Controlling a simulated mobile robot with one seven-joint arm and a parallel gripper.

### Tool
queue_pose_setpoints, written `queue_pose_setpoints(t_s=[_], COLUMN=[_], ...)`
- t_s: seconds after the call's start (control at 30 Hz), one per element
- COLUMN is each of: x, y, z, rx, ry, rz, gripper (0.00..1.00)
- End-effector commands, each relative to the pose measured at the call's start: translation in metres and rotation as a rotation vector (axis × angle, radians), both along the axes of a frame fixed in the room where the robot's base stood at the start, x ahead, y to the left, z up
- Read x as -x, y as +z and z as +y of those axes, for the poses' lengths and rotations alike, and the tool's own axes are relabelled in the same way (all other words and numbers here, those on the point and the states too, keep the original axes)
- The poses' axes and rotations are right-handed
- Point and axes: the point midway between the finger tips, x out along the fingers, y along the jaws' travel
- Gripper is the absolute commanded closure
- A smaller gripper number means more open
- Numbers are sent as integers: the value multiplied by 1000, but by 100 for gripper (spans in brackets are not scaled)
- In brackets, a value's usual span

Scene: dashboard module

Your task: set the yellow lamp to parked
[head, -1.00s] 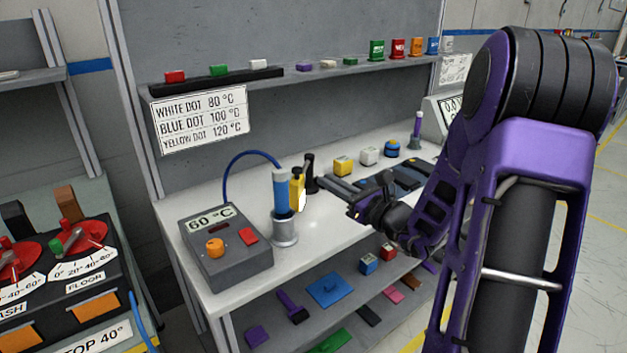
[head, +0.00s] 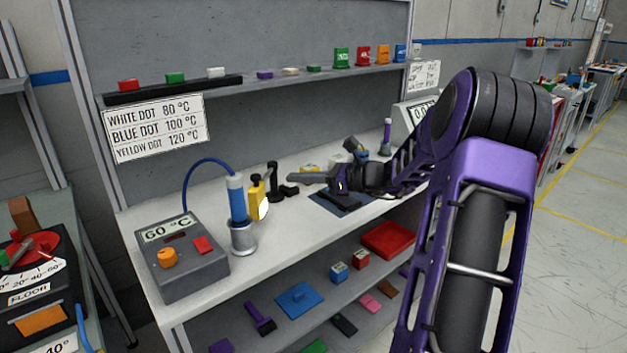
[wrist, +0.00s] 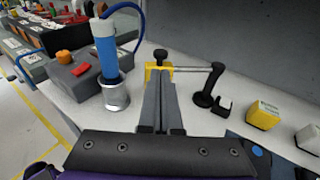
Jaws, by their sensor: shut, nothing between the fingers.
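The yellow lamp (head: 257,192) stands upright on the white bench, just right of a blue cylinder in a metal cup (head: 238,210). Its pale round face shows low on its right side. In the wrist view the lamp's yellow part (wrist: 154,72) is partly hidden behind my fingertips. A thin metal rod runs from it to a black post (wrist: 205,92). The post (head: 272,180) also shows behind the lamp in the head view. A small black cradle (wrist: 224,107) is beside the post. My gripper (head: 291,177) is shut and empty, pointing left toward the post; contact cannot be told.
A grey control box (head: 180,255) reading 60 °C stands at the left, with a blue cable to the cylinder. A yellow block (wrist: 263,114) and a white block (wrist: 309,136) are to the right. Dark blue pads (head: 342,201) lie under my wrist. The bench front is mostly clear.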

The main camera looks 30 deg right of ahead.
Motion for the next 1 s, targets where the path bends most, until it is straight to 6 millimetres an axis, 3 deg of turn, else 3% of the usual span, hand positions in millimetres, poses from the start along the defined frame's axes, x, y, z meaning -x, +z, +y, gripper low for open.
queue_pose_setpoints(t_s=[0.2, 0.4, 1.0], x=[-33, -49, -54], y=[-9, -13, -13], z=[30, 46, 50], rx=[-2, -2, -1], ry=[2, 2, 0], rz=[0, 0, 0], gripper=[100, 100, 100])
